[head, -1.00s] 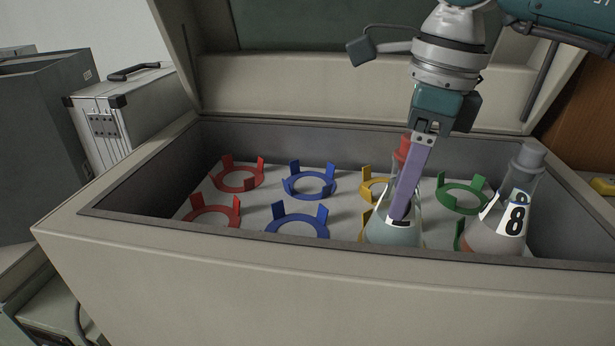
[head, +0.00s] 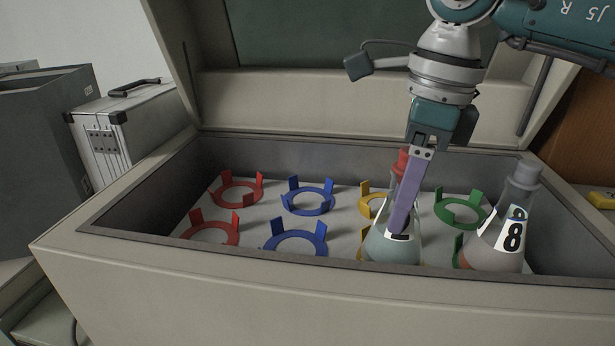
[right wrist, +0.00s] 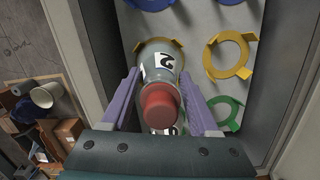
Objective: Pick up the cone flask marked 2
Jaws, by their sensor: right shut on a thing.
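The cone flask marked 2 (head: 391,249) has a red stopper and pale greenish contents. It stands in the open box at the front yellow holder, upright or nearly so. In the right wrist view its red stopper (right wrist: 160,105) faces the camera and its label shows a 2. My right gripper (head: 398,228) reaches down from above and is shut on this flask. In the head view its purple finger covers part of the neck and label. Both purple fingers flank the flask in the right wrist view (right wrist: 158,95). My left gripper is not in view.
A flask marked 8 (head: 497,240) with a grey stopper stands close on the right. Red, blue, yellow and green ring holders sit on the box floor; the red (head: 209,236) and blue (head: 296,244) ones are empty. The box wall (head: 300,300) and raised lid (head: 300,100) surround the area.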

